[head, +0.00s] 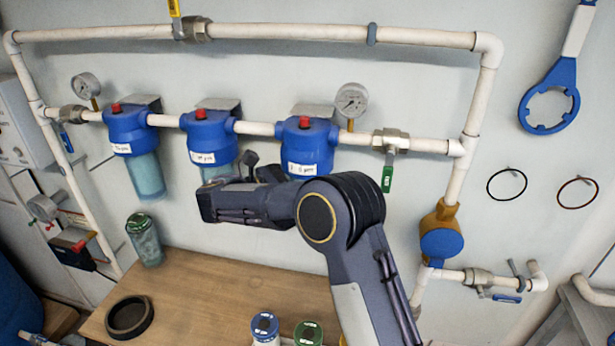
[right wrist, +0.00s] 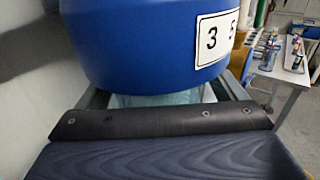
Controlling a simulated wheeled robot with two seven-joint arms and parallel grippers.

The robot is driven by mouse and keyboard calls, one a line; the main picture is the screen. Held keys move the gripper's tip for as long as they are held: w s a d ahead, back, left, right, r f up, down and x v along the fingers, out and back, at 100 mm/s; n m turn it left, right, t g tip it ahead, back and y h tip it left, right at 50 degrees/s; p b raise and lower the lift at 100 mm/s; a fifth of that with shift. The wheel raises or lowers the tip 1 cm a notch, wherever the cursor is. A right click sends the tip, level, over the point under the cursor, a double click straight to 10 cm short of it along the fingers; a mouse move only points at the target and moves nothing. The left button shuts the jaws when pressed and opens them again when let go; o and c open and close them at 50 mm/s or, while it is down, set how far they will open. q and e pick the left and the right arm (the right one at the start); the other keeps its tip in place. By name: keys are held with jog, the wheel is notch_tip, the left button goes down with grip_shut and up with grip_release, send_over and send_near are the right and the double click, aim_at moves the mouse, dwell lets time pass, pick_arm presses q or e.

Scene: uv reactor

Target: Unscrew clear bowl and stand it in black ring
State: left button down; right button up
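The right-hand filter housing has a blue head (head: 307,140), and its clear bowl is hidden behind my right arm in the head view. In the right wrist view its blue head (right wrist: 150,40) fills the top, with a "3 5" label. A strip of the clear bowl (right wrist: 160,99) shows just below the head. My right gripper (head: 272,175) reaches in from the left, with a grey finger on each side of the bowl. I cannot tell whether the fingers touch it. The black ring (head: 110,325) lies on the wooden table at lower left. My left gripper is out of view.
Two more housings (head: 127,130) (head: 208,138) hang to the left on the white pipe. A green-capped canister (head: 144,240) stands at the table's back left. Blue-capped (head: 265,325) and green-capped (head: 308,333) containers are at the front. A blue wrench (head: 550,97) hangs at upper right. The table (head: 215,290) is clear mid-top.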

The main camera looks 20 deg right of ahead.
jog(key=shift+o, duration=0.2)
jog(key=shift+r, duration=0.1)
dwell(0.4)
jog(key=shift+p, duration=0.5)
jog(key=shift+p, duration=0.4)
dwell(0.3)
jog(key=n+t+y, duration=0.1)
jog(key=n+t, duration=0.2)
jog(key=t, duration=0.2)
jog(key=shift+n, duration=0.3)
